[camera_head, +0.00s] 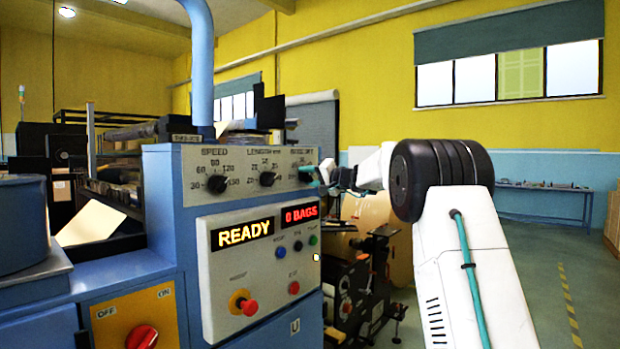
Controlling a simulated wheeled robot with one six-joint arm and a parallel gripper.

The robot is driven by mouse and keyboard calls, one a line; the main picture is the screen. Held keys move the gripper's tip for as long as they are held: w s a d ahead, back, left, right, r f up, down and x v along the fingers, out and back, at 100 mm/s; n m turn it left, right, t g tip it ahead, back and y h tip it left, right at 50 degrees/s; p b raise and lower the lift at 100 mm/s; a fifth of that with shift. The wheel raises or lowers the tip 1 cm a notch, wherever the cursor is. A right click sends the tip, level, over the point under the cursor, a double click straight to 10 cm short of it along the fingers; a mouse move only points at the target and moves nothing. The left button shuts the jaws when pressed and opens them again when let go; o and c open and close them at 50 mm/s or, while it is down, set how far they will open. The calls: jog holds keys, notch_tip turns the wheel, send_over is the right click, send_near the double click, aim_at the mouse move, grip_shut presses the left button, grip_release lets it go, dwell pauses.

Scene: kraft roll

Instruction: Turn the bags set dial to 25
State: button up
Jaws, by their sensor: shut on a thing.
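The bags set dial (304,169) is the rightmost of three dials in the grey upper panel of the blue machine. Its label is only partly readable, and my gripper covers most of the knob and scale, so its setting cannot be read. My gripper (312,178) reaches in from the right and is shut on the dial's knob at the panel face. The red display (301,214) reads 0 BAGS.
The speed dial (217,183) and length dial (267,179) sit to the left. Below are the READY display (243,234), small buttons and a red emergency knob (249,307). A large kraft roll (399,262) stands behind my arm. Open floor lies at right.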

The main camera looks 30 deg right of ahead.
jog(key=shift+f+n, duration=0.1)
jog(key=shift+n, duration=1)
jog(key=o, duration=1)
jog(key=v, duration=0.7)
jog(key=shift+s+d, duration=0.15)
jog(key=shift+s, duration=0.2)
